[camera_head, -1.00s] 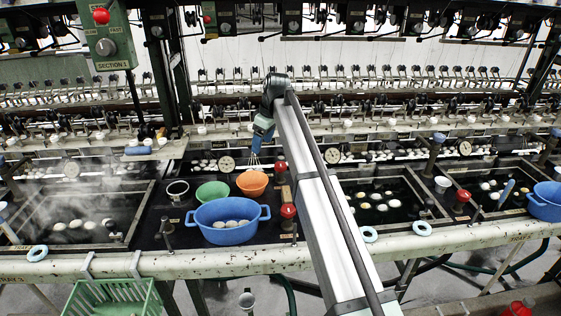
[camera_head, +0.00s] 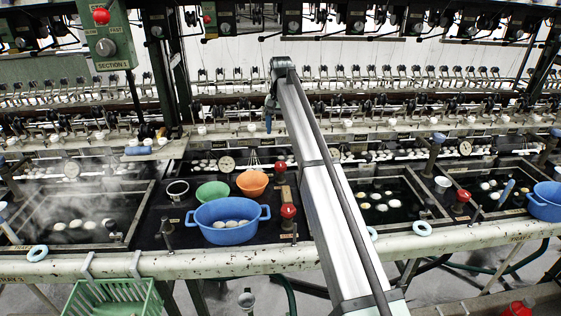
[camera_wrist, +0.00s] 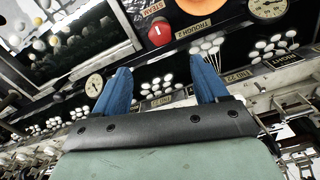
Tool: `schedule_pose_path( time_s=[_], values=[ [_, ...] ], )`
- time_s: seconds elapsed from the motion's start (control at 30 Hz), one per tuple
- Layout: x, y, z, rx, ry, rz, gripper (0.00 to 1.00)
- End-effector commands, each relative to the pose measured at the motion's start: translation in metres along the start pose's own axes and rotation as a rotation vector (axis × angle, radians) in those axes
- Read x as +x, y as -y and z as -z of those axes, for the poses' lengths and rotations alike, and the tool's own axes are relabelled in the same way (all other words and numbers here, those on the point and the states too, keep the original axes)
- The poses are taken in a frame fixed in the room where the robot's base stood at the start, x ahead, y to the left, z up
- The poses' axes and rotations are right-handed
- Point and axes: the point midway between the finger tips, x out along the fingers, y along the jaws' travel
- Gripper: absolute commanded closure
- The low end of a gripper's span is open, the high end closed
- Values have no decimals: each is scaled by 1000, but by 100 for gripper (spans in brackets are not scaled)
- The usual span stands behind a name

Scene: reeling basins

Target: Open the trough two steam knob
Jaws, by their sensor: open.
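A round red knob (camera_head: 281,166) with a white mark sits on the dark panel just right of the orange bowl. In the wrist view this red knob (camera_wrist: 158,32) is beside upside-down labels reading STEAM and TROUGH 2. It lies beyond my blue fingertips, roughly between them sideways, and nothing touches it. My gripper (camera_wrist: 160,66) is open and empty. In the head view only a small blue part of my gripper (camera_head: 268,122) shows beside my arm, above and behind the knob; the rest is hidden.
An orange bowl (camera_head: 251,183), a green bowl (camera_head: 213,191) and a blue basin (camera_head: 229,233) stand left of the knob. Another red knob (camera_head: 288,211) is nearer the front. A dial gauge (camera_head: 226,163) is to the left. Dark water with cocoons (camera_head: 380,208) lies right.

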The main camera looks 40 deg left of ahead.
Motion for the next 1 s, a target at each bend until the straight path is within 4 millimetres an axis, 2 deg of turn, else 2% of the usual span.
schedule_pose_path(
  time_s=[0.13,0.27,0.7,1.0],
  values=[
    [6,0,0,27,1,0,27],
    [20,0,-1,27,1,0,27],
    [95,0,-1,25,1,1,27],
    [130,0,0,24,0,1,27]
  ],
)
